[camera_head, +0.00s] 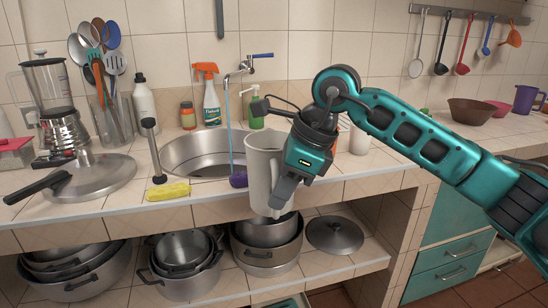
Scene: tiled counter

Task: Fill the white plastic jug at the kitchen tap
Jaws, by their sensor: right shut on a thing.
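The white plastic jug (262,172) is in the head view, held nearly upright in front of the sink's right side, over the counter's front edge. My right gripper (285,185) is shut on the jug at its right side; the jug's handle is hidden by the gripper. The kitchen tap (246,69) is on the tiled wall above the sink, with a blue lever. A bluish water stream (228,125) runs from its spout into the steel sink (190,152), passing left of the jug. The inside of the jug cannot be seen. My left gripper is not in view.
A yellow sponge (168,191) and a purple scrubber (238,178) lie at the sink's front edge. An orange-topped spray bottle (211,100) and green soap bottle (256,112) stand behind the sink. A large lid (88,178) lies left. Pots (186,270) fill the shelf below.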

